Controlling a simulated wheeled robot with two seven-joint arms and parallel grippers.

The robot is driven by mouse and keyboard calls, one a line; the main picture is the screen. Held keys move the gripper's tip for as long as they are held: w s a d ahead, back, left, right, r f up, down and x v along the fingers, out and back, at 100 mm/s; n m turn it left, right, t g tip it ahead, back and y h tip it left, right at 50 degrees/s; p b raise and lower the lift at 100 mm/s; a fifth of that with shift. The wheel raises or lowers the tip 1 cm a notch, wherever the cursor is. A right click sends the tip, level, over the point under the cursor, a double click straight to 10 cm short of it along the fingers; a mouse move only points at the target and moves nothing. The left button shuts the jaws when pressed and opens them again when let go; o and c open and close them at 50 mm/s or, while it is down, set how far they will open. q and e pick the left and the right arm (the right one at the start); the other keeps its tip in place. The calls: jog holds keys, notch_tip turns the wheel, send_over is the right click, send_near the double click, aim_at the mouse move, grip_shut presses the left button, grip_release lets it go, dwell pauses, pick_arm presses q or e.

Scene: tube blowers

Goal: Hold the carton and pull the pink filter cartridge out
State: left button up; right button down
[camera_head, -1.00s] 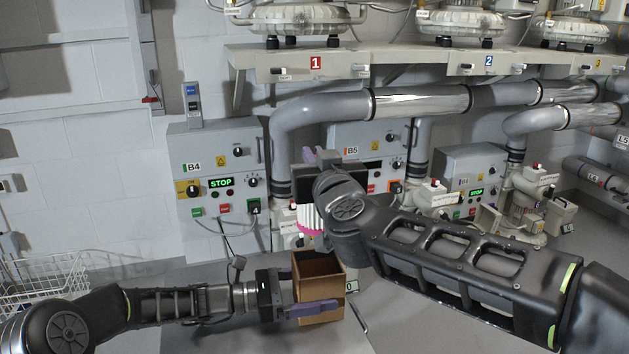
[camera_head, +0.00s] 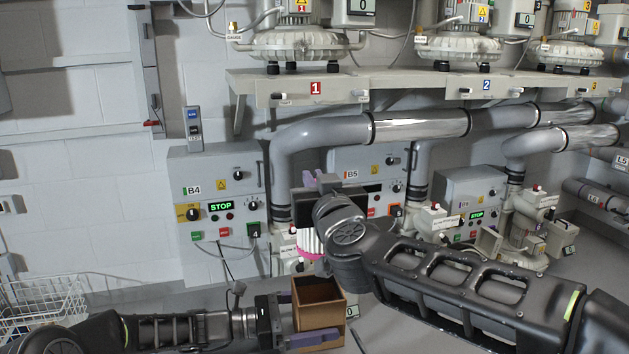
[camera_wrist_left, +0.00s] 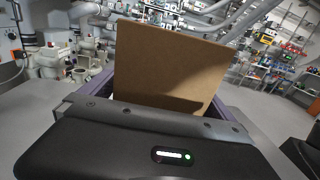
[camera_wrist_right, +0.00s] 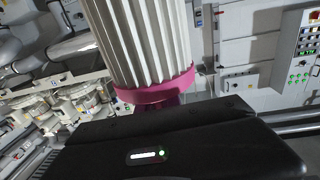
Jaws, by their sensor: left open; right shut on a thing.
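The pink filter cartridge (camera_head: 309,242) has a white pleated body and a pink end ring. In the right wrist view the cartridge (camera_wrist_right: 150,45) fills the top middle, its pink ring nearest the gripper. My right gripper (camera_head: 322,185) is shut on it and holds it above the carton; the fingertips are largely hidden. The open-topped brown carton (camera_head: 318,312) stands upright on the surface below. My left gripper (camera_head: 300,318) is open, with its fingers on either side of the carton. In the left wrist view a carton wall (camera_wrist_left: 165,70) stands between the fingers. The carton's inside looks empty.
A white wire basket (camera_head: 45,300) stands at the lower left. Control box B4 (camera_head: 215,190) and box B5 (camera_head: 365,165) are on the wall behind, with grey pipes (camera_head: 330,130) above. Pump units (camera_head: 435,225) stand to the right of B5.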

pick_arm(q)
jog(key=v, duration=1.2)
